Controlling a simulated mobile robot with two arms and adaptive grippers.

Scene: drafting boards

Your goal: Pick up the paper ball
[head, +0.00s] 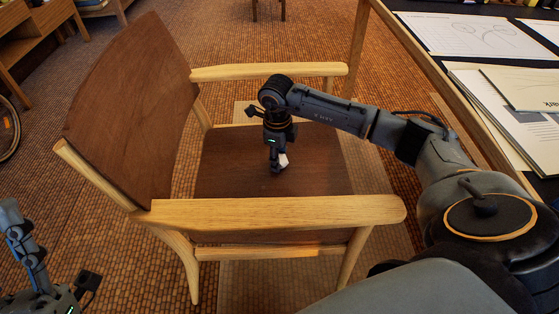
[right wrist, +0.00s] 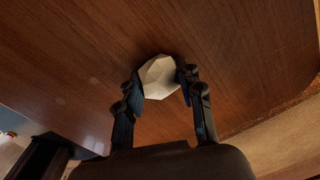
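The paper ball (right wrist: 160,77) is a small white faceted lump between the fingertips of my right gripper (right wrist: 162,80) in the right wrist view. Both fingertips appear to press on its sides. In the head view the ball (head: 283,160) shows as a white spot at the tip of my right gripper (head: 277,164), which points down over the brown chair seat (head: 226,165). I cannot tell whether the ball still touches the seat. My left gripper (head: 58,303) is at the lower left corner, cut off by the frame, and its fingers are not clear.
The wooden chair has armrests on both sides, one near (head: 270,212) and one far (head: 268,71), and a tall backrest (head: 135,105) at the left. My right arm reaches in between them. A table with papers (head: 475,35) stands at the right. Brick-patterned floor surrounds the chair.

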